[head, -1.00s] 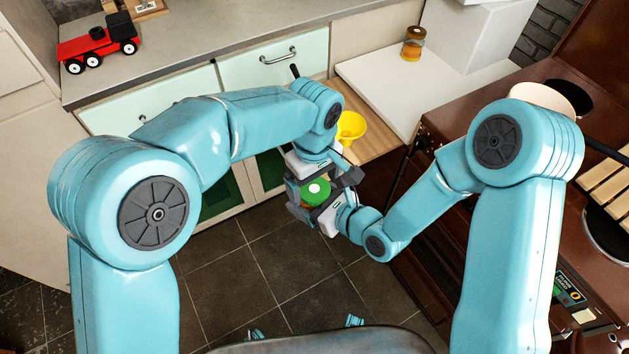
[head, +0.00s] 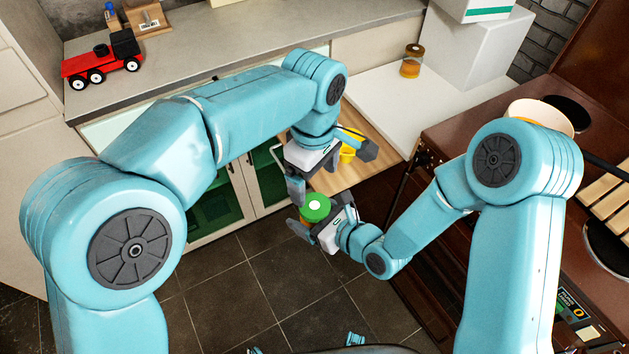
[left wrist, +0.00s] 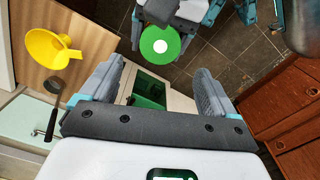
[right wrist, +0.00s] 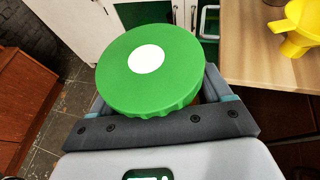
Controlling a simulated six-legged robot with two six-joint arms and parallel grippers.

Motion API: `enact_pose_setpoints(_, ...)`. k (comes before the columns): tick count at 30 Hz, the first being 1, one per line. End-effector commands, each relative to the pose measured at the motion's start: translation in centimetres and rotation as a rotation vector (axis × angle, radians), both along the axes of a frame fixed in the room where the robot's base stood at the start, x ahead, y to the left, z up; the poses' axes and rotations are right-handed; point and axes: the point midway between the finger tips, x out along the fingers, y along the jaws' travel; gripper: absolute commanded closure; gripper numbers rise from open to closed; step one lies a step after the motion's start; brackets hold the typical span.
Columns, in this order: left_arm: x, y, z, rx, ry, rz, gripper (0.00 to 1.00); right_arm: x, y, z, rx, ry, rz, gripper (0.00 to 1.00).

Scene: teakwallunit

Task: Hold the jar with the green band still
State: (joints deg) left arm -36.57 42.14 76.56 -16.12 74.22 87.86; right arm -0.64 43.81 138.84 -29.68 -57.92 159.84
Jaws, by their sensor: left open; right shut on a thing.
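A jar with a green lid and a white dot on it (head: 315,207) is held above the floor, in the middle of the head view. My right gripper (head: 314,226) is shut around the jar below the lid. In the right wrist view the green lid (right wrist: 150,70) hides most of the jar's body and the fingertips; I cannot make out a green band. My left gripper (head: 331,172) is open and empty just above the jar, apart from it. In the left wrist view the lid (left wrist: 160,45) shows beyond the open fingers (left wrist: 153,88).
A yellow funnel (left wrist: 52,50) stands on the wooden worktop (left wrist: 95,28), close to my left gripper. An amber jar (head: 411,62) stands on the white counter (head: 385,75). A red toy truck (head: 103,60) is on the grey counter. A brown stove (head: 470,125) is at right.

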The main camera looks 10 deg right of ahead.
Motion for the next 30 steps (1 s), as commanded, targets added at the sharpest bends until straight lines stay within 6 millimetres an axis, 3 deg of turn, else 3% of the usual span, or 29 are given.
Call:
enact_pose_setpoints(10, 0.0, 0.0, -0.6, 0.001, 0.002, 0.0, 0.11, 0.0, 0.0, 0.1, 0.0, -0.002, -0.001, 1.0)
enact_pose_setpoints(21, -0.1, 0.0, -6.2, 0.001, 0.003, -0.001, 0.11, 0.0, 0.0, 0.1, 0.0, -0.002, -0.001, 1.0)
enact_pose_setpoints(30, 0.0, 0.0, -8.1, -0.001, 0.001, -0.001, 0.11, 0.0, 0.0, 0.1, 0.0, -0.002, -0.001, 1.0)
